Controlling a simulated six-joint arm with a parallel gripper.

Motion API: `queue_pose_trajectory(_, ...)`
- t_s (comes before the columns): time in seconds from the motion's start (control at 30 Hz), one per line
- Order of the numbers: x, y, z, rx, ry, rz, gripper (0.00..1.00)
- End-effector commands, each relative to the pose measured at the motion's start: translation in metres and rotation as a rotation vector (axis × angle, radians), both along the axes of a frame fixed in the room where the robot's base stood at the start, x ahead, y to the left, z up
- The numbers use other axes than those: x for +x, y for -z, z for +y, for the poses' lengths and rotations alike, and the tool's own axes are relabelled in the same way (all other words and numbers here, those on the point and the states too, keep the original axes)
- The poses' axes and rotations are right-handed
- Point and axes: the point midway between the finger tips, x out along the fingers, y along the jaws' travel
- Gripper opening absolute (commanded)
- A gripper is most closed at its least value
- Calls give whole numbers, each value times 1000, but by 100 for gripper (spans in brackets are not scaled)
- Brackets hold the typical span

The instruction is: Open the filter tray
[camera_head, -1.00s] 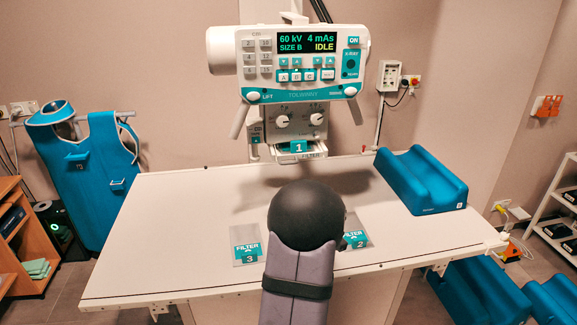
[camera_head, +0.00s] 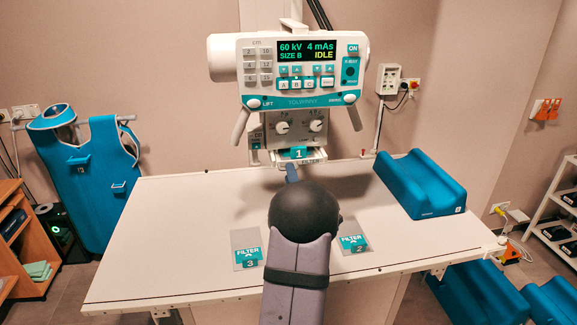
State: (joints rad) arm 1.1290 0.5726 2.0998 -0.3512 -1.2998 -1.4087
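The filter tray (camera_head: 312,162) is a white slot with the word FILTER on its front, low on the x-ray head. A teal tab marked 1 (camera_head: 298,153) stands in it. I cannot tell how far the tray is drawn out. My arm reaches from the bottom centre toward the head, and its round dark joint covers the middle of the table. A small blue-grey part of my arm's end shows just below the tray; my fingers cannot be made out, nor whether they touch it. Filter plates 3 (camera_head: 247,262) and 2 (camera_head: 353,243) lie flat on the table.
The x-ray head (camera_head: 290,75) carries a screen reading IDLE, knobs and two handles hanging down. A blue cushion (camera_head: 420,185) lies at the table's right back. The white table (camera_head: 170,235) is clear on its left. A blue apron (camera_head: 105,180) hangs at far left.

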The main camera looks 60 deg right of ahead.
Motion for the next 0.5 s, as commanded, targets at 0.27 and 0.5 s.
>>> queue_pose_trajectory(0.27,20,-7,-20,1,0,-1,26)
queue_pose_trajectory(0.5,26,-6,-26,1,0,-1,26)
